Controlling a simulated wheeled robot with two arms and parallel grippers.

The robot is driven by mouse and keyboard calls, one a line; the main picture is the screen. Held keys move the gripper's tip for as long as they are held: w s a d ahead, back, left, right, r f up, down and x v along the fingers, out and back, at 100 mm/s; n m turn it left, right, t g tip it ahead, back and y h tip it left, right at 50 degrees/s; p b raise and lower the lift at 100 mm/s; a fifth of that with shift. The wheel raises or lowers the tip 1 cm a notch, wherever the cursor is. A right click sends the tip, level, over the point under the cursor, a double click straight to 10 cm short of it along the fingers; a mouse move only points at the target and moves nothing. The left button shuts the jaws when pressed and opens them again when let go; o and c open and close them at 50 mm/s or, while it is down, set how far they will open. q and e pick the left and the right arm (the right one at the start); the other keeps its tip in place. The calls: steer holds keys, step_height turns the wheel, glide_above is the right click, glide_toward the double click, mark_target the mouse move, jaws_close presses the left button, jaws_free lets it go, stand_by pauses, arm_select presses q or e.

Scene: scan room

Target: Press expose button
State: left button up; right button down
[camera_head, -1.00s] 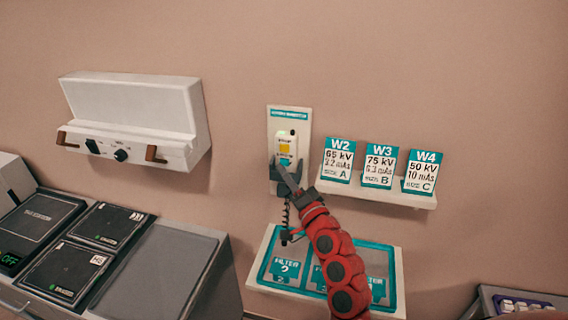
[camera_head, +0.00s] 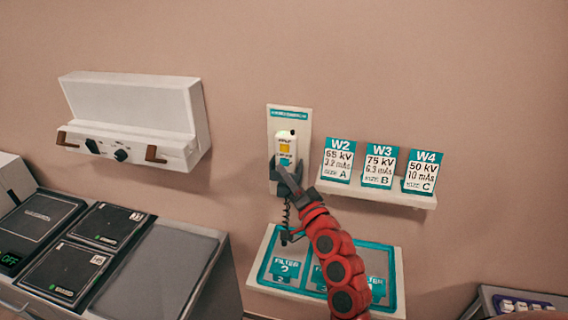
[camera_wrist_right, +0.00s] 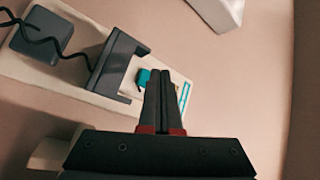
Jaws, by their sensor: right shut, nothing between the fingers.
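The hand switch (camera_head: 286,145) is a white handset with a yellow label, upright in a dark holder on a white wall plate (camera_head: 304,120) with a teal header. Its lower part is hidden by my right gripper (camera_head: 284,166). The gripper is shut and empty, with its fingertips at the handset's lower front. In the right wrist view the closed fingers (camera_wrist_right: 163,75) point at the plate, in front of a small teal part (camera_wrist_right: 143,77) beside the dark holder (camera_wrist_right: 117,62). I cannot tell whether they touch it. My left gripper is not in view.
A shelf (camera_head: 375,194) with cards W2, W3 and W4 is right of the plate. A teal-lined filter tray (camera_head: 262,272) is below, behind my right arm. A white wall unit (camera_head: 135,110) with brown handles hangs at left. A counter (camera_head: 190,260) with dark panels stands lower left.

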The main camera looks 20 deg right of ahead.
steer(key=shift+w+d+b, duration=0.25)
steer(key=shift+w+b, duration=0.1)
steer(key=shift+b, duration=0.1)
steer(key=shift+w+d+b, duration=0.3)
steer(key=shift+w+b, duration=0.05)
steer(key=shift+b, duration=0.05)
stand_by(0.6)
steer(key=shift+s+a, duration=0.1)
stand_by(0.4)
steer(key=shift+s+a, duration=0.45)
steer(key=shift+s, duration=0.2)
steer(key=shift+p, duration=0.3)
steer(key=s+a, duration=0.1)
steer(key=s, duration=0.1)
steer(key=s+a+p, duration=0.1)
steer(key=s, duration=0.1)
steer(key=shift+a, duration=0.4)
